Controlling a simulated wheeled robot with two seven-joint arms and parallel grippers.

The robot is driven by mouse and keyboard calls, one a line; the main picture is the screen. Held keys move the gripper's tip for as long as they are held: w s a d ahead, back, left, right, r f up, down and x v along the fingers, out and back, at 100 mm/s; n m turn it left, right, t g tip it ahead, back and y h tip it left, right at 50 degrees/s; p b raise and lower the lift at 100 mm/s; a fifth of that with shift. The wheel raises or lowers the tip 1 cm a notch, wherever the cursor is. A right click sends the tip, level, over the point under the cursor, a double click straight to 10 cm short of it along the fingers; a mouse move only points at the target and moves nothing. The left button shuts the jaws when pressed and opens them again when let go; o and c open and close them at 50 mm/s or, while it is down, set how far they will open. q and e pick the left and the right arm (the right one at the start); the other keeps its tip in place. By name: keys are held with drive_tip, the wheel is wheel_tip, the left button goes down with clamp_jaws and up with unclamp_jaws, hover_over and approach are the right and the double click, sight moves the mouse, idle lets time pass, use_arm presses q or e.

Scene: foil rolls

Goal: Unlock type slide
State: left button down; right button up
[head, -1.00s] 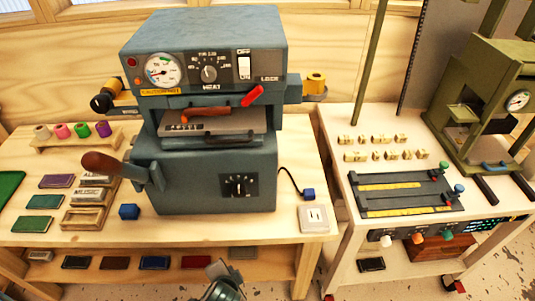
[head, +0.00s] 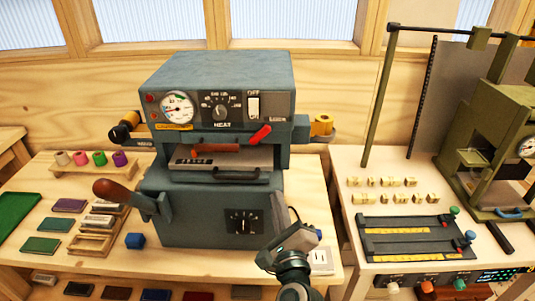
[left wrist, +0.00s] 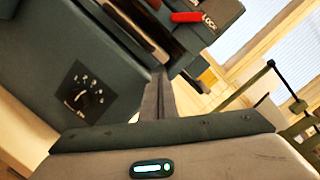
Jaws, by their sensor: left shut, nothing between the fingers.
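The blue-grey press (head: 215,75) stands on the wooden bench. A red lever (head: 260,135) slants up to the right on its front, below the "LOCK" label (head: 278,119); it also shows in the left wrist view (left wrist: 187,17). The type slide (head: 250,158), a grey plate with type, sits in the press opening below a reddish-brown bar (head: 215,148). My left gripper (head: 296,228) is shut and empty, in front of the press's lower right side, below and apart from the red lever. In the left wrist view its closed fingers (left wrist: 160,100) point up toward the slide opening. My right gripper is not in view.
A wooden-handled crank (head: 115,190) sticks out at the press's left. A yellow roll (head: 321,125) sits on its right side. A blue cube (head: 135,240) and colored blocks lie left. A white cart (head: 350,215) with brass type and a green press stands right.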

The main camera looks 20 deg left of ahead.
sight(260, 134)
use_arm(q)
drive_tip(key=shift+m+t+y, duration=0.3)
drive_tip(key=shift+m+t, duration=0.2)
drive_tip(key=shift+t, duration=0.1)
drive_tip(key=r, duration=0.2)
drive_tip(key=d+r, duration=0.1)
drive_tip(key=r, duration=0.1)
drive_tip(key=shift+d, duration=0.15)
drive_tip(key=p+x, duration=0.4)
drive_tip(key=x, duration=0.6)
drive_tip(key=shift+w+r, duration=0.1)
drive_tip(key=shift+r, duration=0.05)
drive_tip(key=shift+s+a+r+p, duration=0.3)
drive_tip(key=shift+a+r+p, duration=0.45)
drive_tip(key=shift+a, duration=0.05)
drive_tip(key=shift+s+a+r+p, duration=0.25)
drive_tip(key=shift+a+r+p, duration=0.15)
drive_tip(key=shift+a, duration=0.2)
drive_tip(key=shift+w, duration=0.15)
